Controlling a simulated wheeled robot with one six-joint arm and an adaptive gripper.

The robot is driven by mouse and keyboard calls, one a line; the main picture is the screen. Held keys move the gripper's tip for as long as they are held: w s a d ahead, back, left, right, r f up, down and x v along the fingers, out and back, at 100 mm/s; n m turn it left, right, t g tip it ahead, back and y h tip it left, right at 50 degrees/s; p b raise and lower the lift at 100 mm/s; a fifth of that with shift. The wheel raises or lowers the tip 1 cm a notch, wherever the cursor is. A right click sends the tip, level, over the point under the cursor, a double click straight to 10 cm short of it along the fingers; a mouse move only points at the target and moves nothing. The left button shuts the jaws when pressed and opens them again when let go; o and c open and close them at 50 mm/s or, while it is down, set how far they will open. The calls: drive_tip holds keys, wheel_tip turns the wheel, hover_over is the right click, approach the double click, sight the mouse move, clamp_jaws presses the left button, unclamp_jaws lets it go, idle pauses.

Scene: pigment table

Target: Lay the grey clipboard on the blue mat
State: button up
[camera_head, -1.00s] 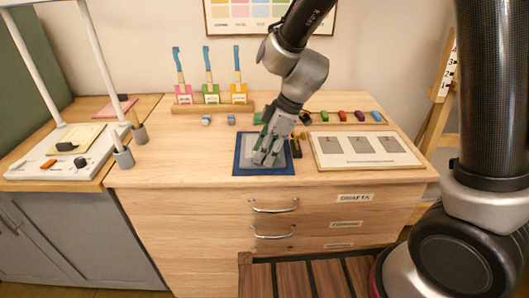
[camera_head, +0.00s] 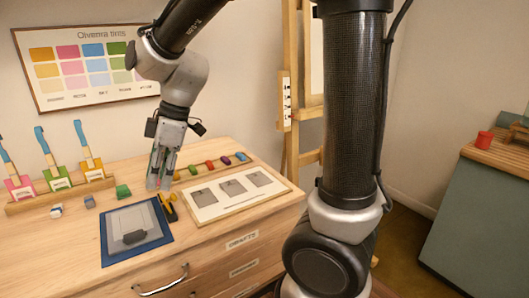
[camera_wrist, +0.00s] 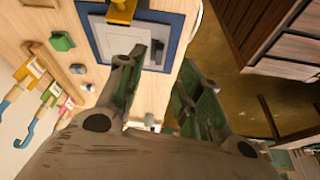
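The grey clipboard (camera_head: 124,220), with a dark clip near its front edge, lies flat on the blue mat (camera_head: 166,237). A blue border shows around it. My gripper (camera_head: 160,186) points down above the table, just beyond the mat's back edge in the head view, and is apart from the clipboard. In the wrist view the clipboard (camera_wrist: 117,40) and mat (camera_wrist: 172,52) show past my gripper (camera_wrist: 165,70). Its two fingers are spread wide with nothing between them. The finger nearer the left hides part of the clipboard.
A yellow-and-black tool (camera_head: 167,207) stands at the mat's right edge. A green block (camera_head: 123,191) is behind the mat. A board with grey squares (camera_head: 238,193) lies to the right, with a rack of coloured pieces behind. Labelled brushes (camera_head: 56,178) stand at left.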

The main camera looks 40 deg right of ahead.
drive_tip(key=s+d+r+m+t+h, duration=0.1)
drive_tip(key=s+d+r+m, duration=0.1)
drive_tip(key=s+d+m, duration=0.3)
drive_tip(key=s+d+r+m+t+h, duration=0.1)
drive_tip(key=s+d+m, duration=0.4)
drive_tip(key=d, duration=0.6)
drive_tip(key=s+d+r+m+t+h, duration=0.1)
drive_tip(key=s+d+r+m+h, duration=0.1)
drive_tip(key=s+d+m, duration=0.3)
drive_tip(key=d+r, duration=0.1)
drive_tip(key=d, duration=0.2)
drive_tip(key=shift+s+d+m, duration=0.2)
drive_tip(key=shift+s+m, duration=0.1)
drive_tip(key=shift+m, duration=0.1)
